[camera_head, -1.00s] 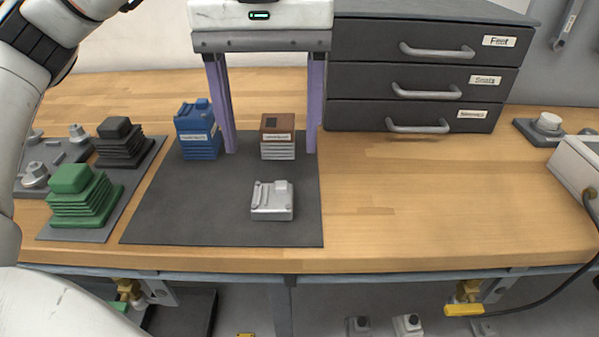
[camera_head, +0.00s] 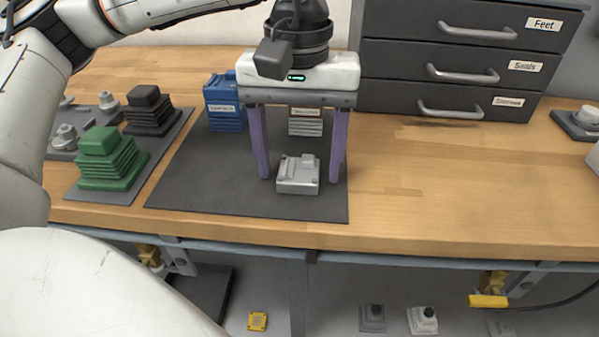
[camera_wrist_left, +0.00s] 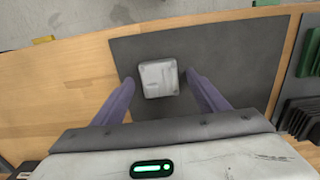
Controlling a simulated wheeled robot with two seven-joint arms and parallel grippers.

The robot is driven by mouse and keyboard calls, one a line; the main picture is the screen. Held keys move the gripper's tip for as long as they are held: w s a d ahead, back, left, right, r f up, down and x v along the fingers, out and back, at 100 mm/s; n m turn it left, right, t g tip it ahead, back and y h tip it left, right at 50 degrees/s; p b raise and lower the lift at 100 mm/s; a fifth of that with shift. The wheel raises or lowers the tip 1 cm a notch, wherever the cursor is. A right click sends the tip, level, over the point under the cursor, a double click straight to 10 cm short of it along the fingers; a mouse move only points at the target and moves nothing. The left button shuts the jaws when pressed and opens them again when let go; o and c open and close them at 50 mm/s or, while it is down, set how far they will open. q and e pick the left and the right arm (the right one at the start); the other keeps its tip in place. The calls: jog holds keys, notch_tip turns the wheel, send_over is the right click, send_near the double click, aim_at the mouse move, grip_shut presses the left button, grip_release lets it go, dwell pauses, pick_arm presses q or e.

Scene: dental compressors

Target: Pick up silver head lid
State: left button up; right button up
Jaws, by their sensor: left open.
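The silver head lid (camera_head: 298,178) is a small light-grey metal block with raised details, lying flat on the dark mat. My left gripper (camera_head: 300,180) is open, with its two purple fingers pointing down, one on each side of the lid in the head view. In the left wrist view, the lid (camera_wrist_left: 158,79) lies between the fingertips, slightly beyond them, with gaps on both sides. Nothing is held. How far the fingertips are above the mat is hard to tell. My right gripper is not in view.
Green (camera_head: 110,160) and black (camera_head: 149,110) stacks stand left. Drawers (camera_head: 450,70) stand at the back right. The dark mat (camera_head: 200,185) is clear left of the lid.

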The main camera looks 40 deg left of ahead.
pick_arm(q)
jog(key=c, duration=1.2)
